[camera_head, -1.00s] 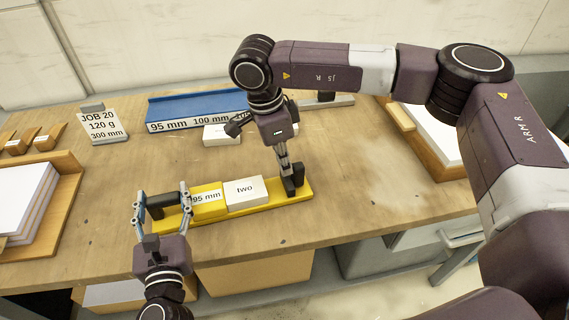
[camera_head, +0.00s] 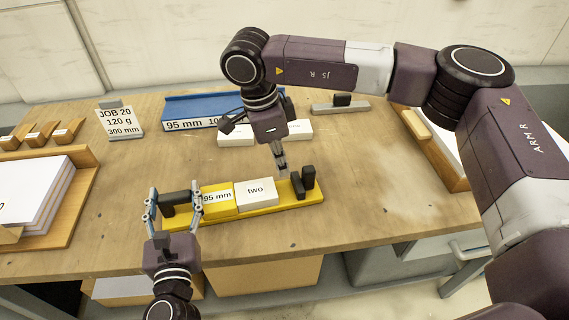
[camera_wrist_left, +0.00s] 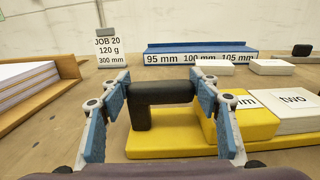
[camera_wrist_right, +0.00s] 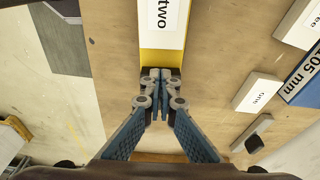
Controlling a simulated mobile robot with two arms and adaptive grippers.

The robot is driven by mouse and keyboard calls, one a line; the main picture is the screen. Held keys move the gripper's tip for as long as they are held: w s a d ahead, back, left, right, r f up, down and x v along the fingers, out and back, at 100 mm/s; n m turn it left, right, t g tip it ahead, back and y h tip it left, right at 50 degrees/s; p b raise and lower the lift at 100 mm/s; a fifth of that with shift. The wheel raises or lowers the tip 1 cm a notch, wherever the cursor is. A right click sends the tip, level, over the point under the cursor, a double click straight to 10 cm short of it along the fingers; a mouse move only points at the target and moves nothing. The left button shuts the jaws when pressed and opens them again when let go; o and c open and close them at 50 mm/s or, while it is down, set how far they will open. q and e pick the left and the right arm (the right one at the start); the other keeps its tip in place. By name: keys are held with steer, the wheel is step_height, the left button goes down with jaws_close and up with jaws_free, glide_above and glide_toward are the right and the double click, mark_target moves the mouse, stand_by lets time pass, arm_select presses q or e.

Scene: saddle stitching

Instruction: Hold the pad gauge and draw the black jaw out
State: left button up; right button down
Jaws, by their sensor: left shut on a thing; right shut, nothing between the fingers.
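The yellow pad gauge (camera_head: 270,218) lies on the bench with a yellow 95 mm block (camera_head: 217,199) and a white block marked two (camera_head: 257,192) on it. My left gripper (camera_head: 176,205) is shut on the black handle (camera_wrist_left: 160,93) at the gauge's left end. The black jaw (camera_head: 297,186) stands upright near the gauge's right end, with another black post (camera_head: 308,176) close beside it.
A blue rack (camera_head: 190,112) marked 95, 100 and 105 mm stands behind, with white blocks (camera_head: 236,139) before it. A grey bar with a black piece (camera_head: 341,105) lies back right. Paper trays (camera_head: 70,240) flank the bench. Bench right of the gauge is clear.

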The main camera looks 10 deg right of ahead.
arm_select(q)
steer(key=o, duration=1.4)
steer(key=shift+r, duration=0.15)
steer(key=shift+c, duration=0.2)
steer(key=o, duration=0.4)
steer(key=shift+d, duration=0.1)
